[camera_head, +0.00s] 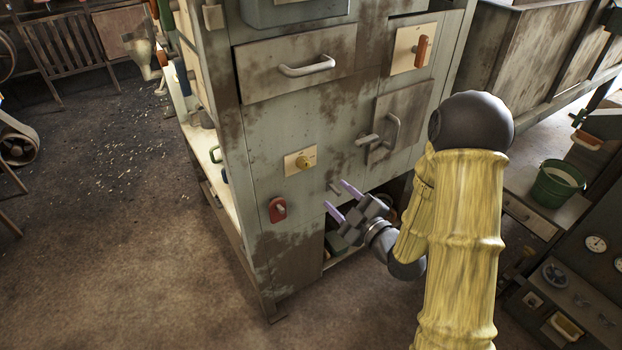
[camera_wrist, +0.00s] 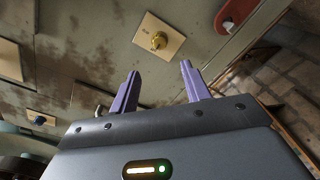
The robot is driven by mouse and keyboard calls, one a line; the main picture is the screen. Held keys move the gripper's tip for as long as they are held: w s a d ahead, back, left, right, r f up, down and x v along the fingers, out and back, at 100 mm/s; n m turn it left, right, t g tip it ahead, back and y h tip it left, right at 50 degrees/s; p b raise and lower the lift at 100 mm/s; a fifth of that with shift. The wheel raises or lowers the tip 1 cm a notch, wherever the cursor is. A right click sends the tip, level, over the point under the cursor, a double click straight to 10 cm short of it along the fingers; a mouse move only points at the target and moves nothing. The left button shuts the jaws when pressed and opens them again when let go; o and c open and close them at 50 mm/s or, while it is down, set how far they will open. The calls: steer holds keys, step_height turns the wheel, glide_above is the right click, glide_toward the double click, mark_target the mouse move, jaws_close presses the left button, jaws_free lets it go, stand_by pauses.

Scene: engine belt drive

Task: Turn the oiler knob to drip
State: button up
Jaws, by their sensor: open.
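My gripper also shows in the wrist view (camera_wrist: 160,85).
A red lever (camera_head: 278,209) is on the cabinet below left of the knob; it also shows in the wrist view (camera_wrist: 235,14). A drawer handle (camera_head: 307,68), a small door handle (camera_head: 394,131) and an orange-red switch (camera_head: 422,51) stick out of the cabinet. Open floor (camera_head: 120,230) lies left.

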mark_target(306, 166)
steer(key=x, duration=1.2)
steer(key=shift+c, duration=0.2)
steer(key=c, duration=0.9)
